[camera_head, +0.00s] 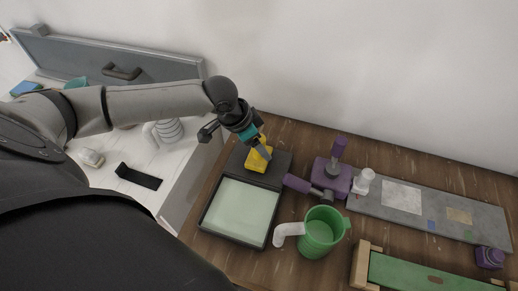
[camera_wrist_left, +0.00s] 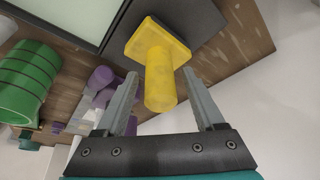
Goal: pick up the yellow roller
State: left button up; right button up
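The yellow roller (camera_head: 258,161) stands on the dark end of a tray in the head view, its base flat on the dark surface. In the left wrist view the yellow roller (camera_wrist_left: 159,78) shows a square base and a round handle pointing toward the camera. My left gripper (camera_head: 257,143) is just above it. In the left wrist view the left gripper (camera_wrist_left: 161,74) is open, with one finger on each side of the handle and a visible gap to each. My right gripper is in neither view.
The tray (camera_head: 205,221) has a pale green panel. A green mug (camera_head: 319,232), a purple-based tool (camera_head: 333,178) and a grey board (camera_head: 470,222) lie to the right on the wooden table. An open grey case (camera_head: 110,60) is at the left.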

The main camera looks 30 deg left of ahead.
pick_arm(q)
grip_shut()
dwell(0.3)
jog(key=shift+r, duration=0.15)
dwell(0.3)
notch_tip(320, 180, up, 20)
jog(key=p, duration=0.2)
jog(key=c, duration=0.5)
grip_release()
grip_shut()
